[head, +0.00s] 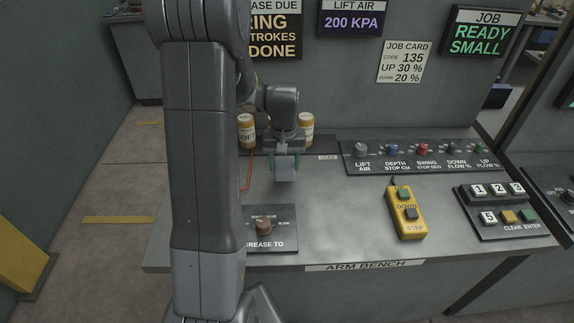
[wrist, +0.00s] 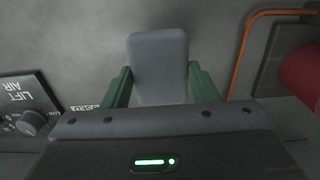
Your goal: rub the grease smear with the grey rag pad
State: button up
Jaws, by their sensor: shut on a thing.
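The grey rag pad (head: 286,172) is between the green fingers of my gripper (head: 286,162), over the back part of the arm bench. In the wrist view the pad (wrist: 158,60) stands out past the two green fingertips of my gripper (wrist: 160,85), which press on its sides. I cannot tell whether the pad touches the bench top. I see no clear grease smear in either view; the pad, my gripper or my arm may hide it.
Labelled amber jars (head: 306,126) stand behind my gripper. An orange hose (head: 247,172) runs at its left. A row of knobs (head: 422,150), a yellow pendant (head: 406,213), a keypad (head: 497,210) and a selector dial (head: 264,227) sit on the arm bench (head: 335,220). The bench's middle is clear.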

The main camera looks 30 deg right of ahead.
jog(key=shift+d+r+p, duration=0.15)
jog(key=shift+r+p, duration=0.3)
jog(key=shift+r, duration=0.5)
jog(key=shift+r+p, duration=0.9)
jog(key=shift+r, duration=0.55)
jog(key=shift+s+f, duration=0.1)
